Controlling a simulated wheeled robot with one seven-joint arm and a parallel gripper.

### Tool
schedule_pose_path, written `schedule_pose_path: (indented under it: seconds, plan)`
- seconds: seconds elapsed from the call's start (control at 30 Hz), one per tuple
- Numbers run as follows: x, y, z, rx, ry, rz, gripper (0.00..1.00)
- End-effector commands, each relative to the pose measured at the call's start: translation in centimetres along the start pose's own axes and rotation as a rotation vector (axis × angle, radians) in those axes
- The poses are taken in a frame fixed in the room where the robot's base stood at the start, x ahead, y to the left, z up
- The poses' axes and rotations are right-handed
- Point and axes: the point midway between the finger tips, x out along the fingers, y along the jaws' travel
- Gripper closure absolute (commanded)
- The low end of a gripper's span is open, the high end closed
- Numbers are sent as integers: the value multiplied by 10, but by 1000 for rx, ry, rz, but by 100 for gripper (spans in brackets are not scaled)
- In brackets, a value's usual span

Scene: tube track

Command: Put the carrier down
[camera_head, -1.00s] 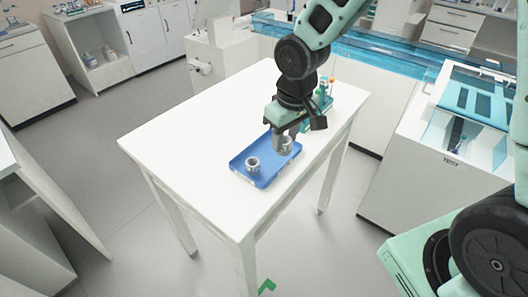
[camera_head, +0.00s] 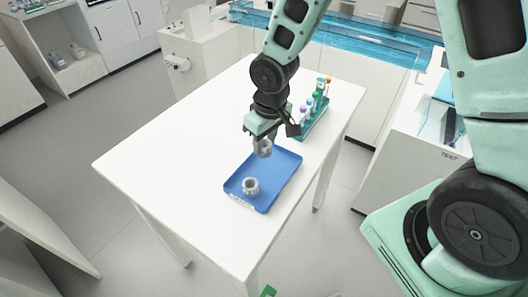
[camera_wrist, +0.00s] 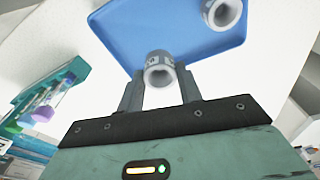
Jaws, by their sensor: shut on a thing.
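A grey ring-shaped carrier (camera_head: 263,149) is between the fingers of my gripper (camera_head: 262,141), which is shut on it. The wrist view shows the held carrier (camera_wrist: 160,66) with its open end facing the camera and a finger on each side. The gripper is at the far left edge of the blue tray (camera_head: 281,171), and the carrier appears raised above it. A second grey carrier (camera_head: 250,186) stands in the near part of the tray; it also shows in the wrist view (camera_wrist: 222,13). The tray also shows in the wrist view (camera_wrist: 115,30).
The tray lies on a white table (camera_head: 165,160) with wide bare room to the left. A teal rack (camera_head: 316,120) with several coloured tubes stands behind the tray at the right. A white machine marked TEST (camera_head: 400,155) stands right of the table.

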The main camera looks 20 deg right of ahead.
Motion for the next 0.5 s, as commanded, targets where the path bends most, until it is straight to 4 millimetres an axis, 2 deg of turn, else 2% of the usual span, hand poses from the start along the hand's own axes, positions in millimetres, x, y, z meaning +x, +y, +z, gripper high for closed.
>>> schedule_pose_path:
  seconds: [0.3,0.5]
  plan:
    - [39,0,5,-3,-2,0,78]
    - [44,0,5,0,2,1,78]
